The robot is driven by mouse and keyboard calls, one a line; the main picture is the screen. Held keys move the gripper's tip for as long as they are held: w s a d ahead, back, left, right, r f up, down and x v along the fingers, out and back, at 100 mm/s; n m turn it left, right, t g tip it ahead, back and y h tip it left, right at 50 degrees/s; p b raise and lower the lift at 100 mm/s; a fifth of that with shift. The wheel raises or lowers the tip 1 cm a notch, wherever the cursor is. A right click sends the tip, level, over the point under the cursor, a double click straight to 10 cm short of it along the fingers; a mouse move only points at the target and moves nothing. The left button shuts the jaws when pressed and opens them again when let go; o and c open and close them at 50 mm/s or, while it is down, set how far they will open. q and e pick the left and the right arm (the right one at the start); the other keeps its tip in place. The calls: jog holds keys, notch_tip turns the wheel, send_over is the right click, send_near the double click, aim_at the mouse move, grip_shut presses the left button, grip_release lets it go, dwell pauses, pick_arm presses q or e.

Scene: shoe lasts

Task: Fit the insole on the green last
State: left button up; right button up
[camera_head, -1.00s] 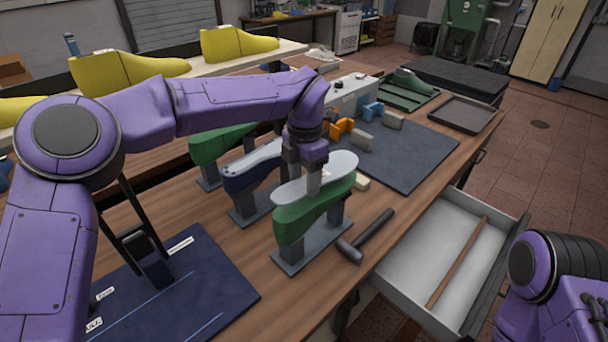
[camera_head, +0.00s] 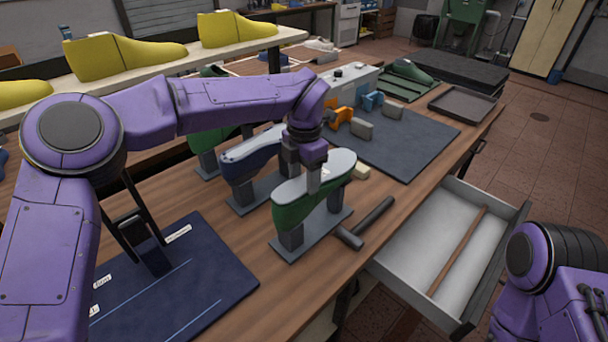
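The green last (camera_head: 301,212) stands on a grey stand in the middle of the workbench. The pale grey insole (camera_head: 343,160) lies over its top, close to its surface; I cannot tell whether it touches all along. My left gripper (camera_head: 314,186) points down at the middle of the insole and appears shut on it. Only one finger shows clearly, and the far side of the grip is hidden. My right arm (camera_head: 548,265) shows at the lower right, but its gripper is out of view.
A blue last (camera_head: 240,163) stands close on the left, another green last behind it. A hammer (camera_head: 366,222) lies right of the stand. A dark blue mat (camera_head: 215,280) lies front left. An open drawer (camera_head: 440,250) juts out at right. Yellow lasts (camera_head: 125,55) line a shelf behind.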

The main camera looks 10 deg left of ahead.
pick_arm(q)
jog(key=o, duration=0.4)
jog(key=shift+o, duration=0.2)
notch_tip(320, 180, up, 11)
jog(key=shift+f+b, duration=0.15)
jog(key=shift+b, duration=0.25)
